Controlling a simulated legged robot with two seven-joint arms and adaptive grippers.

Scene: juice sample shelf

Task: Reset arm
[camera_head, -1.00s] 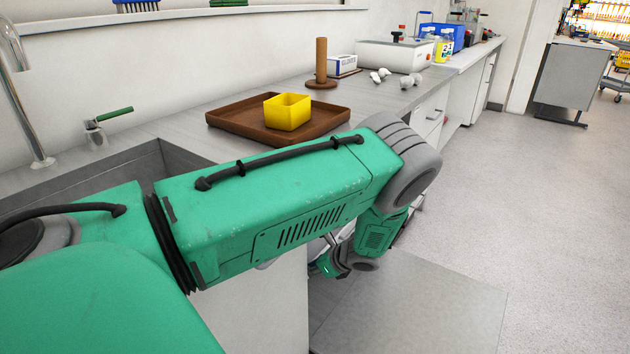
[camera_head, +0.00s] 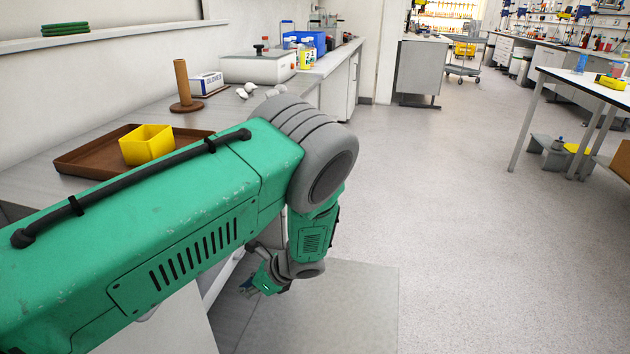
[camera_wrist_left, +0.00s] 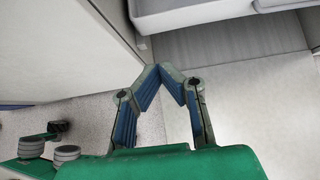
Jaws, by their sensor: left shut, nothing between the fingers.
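My left arm crosses the head view from the lower left, bent at its grey elbow joint. My left gripper (camera_head: 262,282) hangs low beside the counter front, small and partly hidden by my arm. In the left wrist view the same gripper (camera_wrist_left: 160,72) has its two blue-padded fingers angled together at the tips, with nothing between them. It is over the floor, close to a white cabinet side, and touches no object that I can see. My right gripper is not in view.
A brown tray (camera_head: 85,158) with a yellow box (camera_head: 147,144) sits on the counter above my forearm. A wooden post (camera_head: 182,85) and a white box (camera_head: 207,83) stand behind. Open floor (camera_head: 440,200) lies right; a white table (camera_head: 590,85) stands far right.

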